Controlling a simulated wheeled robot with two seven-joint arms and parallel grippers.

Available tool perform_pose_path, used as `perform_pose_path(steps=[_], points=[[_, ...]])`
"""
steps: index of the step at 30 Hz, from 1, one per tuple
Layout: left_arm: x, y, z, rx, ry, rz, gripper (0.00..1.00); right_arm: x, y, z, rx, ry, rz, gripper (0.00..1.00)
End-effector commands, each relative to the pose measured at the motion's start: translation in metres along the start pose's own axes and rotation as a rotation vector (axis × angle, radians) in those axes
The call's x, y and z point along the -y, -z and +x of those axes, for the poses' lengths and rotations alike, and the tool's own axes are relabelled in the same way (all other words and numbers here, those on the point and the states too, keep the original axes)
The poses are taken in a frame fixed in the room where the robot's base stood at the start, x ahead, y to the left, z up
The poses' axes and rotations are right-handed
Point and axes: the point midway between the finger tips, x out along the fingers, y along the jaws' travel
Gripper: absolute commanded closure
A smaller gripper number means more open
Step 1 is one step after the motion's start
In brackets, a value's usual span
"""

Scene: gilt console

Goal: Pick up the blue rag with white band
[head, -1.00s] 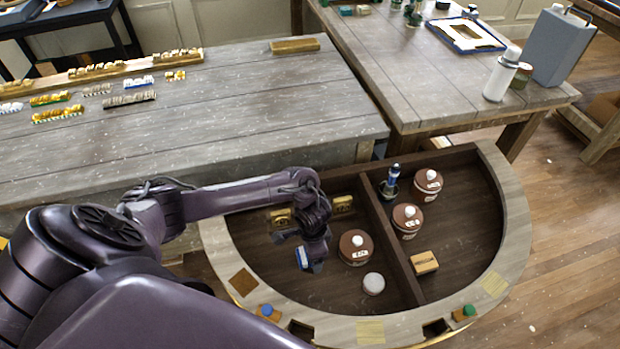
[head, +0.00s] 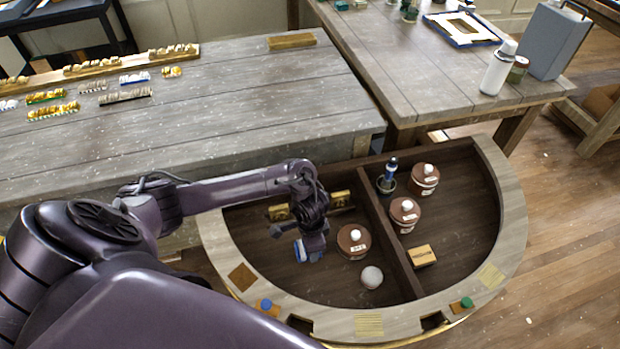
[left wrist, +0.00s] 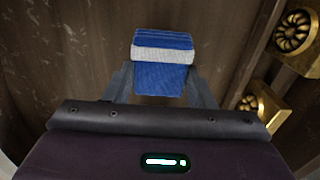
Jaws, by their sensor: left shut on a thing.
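The blue rag with white band (left wrist: 163,77) is a folded blue cloth with a whitish band across it. In the left wrist view it sits between the two fingers of my left gripper (left wrist: 162,88), which is shut on it. In the head view the rag (head: 300,250) shows as a small blue and white patch beside my left gripper (head: 310,256), inside the left compartment of the half-round console. I cannot tell how far the rag is above the console floor. My right gripper is not in view.
The console (head: 512,200) has a pale rim and a divider (head: 398,262). Right of my gripper stand a brown lidded jar (head: 353,242) and a round whitish thing (head: 371,277). Gilt pieces (head: 340,200) lie behind it. A grey workbench (head: 220,120) stands beyond.

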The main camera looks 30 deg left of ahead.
Motion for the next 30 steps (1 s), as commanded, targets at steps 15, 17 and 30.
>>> perform_pose_path(steps=[15,17,30], points=[[0.003,0.001,-0.125,-0.002,0.008,0.002,0.72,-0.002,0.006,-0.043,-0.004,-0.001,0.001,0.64],[0.003,0.001,-0.138,-0.002,0.007,0.001,0.72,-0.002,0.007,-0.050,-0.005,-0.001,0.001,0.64],[0.001,0.000,-0.189,0.000,0.002,-0.001,0.72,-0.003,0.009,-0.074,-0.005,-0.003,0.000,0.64]])
